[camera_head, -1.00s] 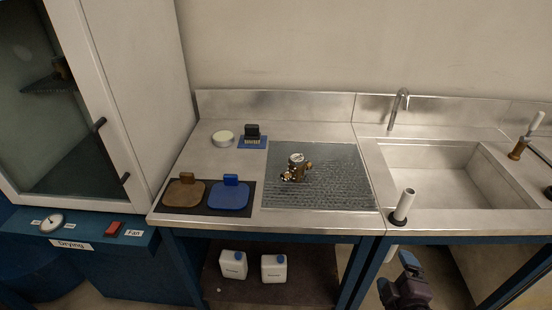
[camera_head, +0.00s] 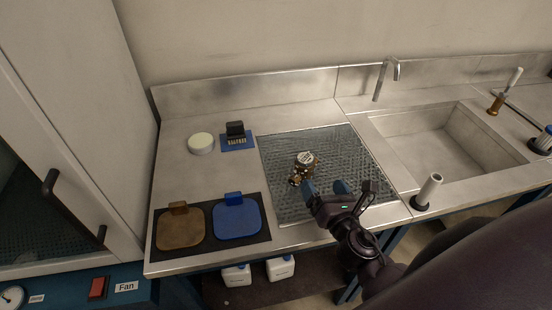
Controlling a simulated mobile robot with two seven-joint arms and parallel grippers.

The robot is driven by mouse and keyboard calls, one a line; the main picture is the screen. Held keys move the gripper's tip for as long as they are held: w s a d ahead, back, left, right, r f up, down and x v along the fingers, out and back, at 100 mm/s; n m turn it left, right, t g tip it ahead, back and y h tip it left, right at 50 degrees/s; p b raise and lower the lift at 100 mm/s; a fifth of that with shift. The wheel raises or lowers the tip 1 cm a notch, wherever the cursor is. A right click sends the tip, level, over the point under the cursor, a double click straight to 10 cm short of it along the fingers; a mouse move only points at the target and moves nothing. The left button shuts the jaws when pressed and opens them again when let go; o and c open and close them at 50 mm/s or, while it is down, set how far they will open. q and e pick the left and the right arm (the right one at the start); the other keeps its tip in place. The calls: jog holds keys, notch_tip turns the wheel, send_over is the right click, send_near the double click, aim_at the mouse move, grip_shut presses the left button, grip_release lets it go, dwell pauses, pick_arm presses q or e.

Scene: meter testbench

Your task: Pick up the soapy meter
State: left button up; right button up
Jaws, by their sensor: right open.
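The meter (camera_head: 305,162), a brass body with a round white dial on top, sits on the dark wet-looking grate (camera_head: 285,205) in the steel worktop. Whether soap covers it is too small to tell. My right gripper (camera_head: 328,187) is open, its blue-tipped fingers just to the lower right of the meter. It holds nothing, and I cannot tell whether a finger touches the meter. My left gripper is not in view.
A brown pad (camera_head: 181,230) and a blue pad (camera_head: 238,217) lie on a black mat at front left. A white round tub (camera_head: 200,143) and a dark brush on a blue tray (camera_head: 238,148) stand behind. A sink (camera_head: 435,145) and white upright tube (camera_head: 429,190) are right.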

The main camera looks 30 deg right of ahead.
aim_at(309, 165)
jog(key=shift+w+a+n, duration=0.4)
jog(key=shift+w+n, duration=0.25)
jog(key=shift+n, duration=1.05)
jog(key=shift+s+d+r+n, duration=0.25)
jog(key=shift+s+d+n, duration=0.15)
jog(key=shift+s, duration=0.2)
jog(key=w, duration=0.3)
jog(key=w+p, duration=0.1)
jog(key=w, duration=0.1)
jog(key=shift+w+d+f, duration=0.1)
jog(key=shift+d, duration=0.15)
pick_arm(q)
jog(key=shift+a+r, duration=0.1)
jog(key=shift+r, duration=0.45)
pick_arm(e)
jog(key=shift+w+d+f, duration=0.1)
jog(key=shift+w, duration=0.85)
jog(key=shift+w+d+f, duration=0.1)
jog(key=shift+w+d, duration=0.05)
jog(key=shift+w, duration=0.85)
jog(key=shift+w+d+f, duration=0.1)
jog(key=shift+w, duration=0.85)
jog(key=shift+c, duration=0.4)
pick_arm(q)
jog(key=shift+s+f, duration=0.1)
pick_arm(e)
jog(key=c, duration=1.2)
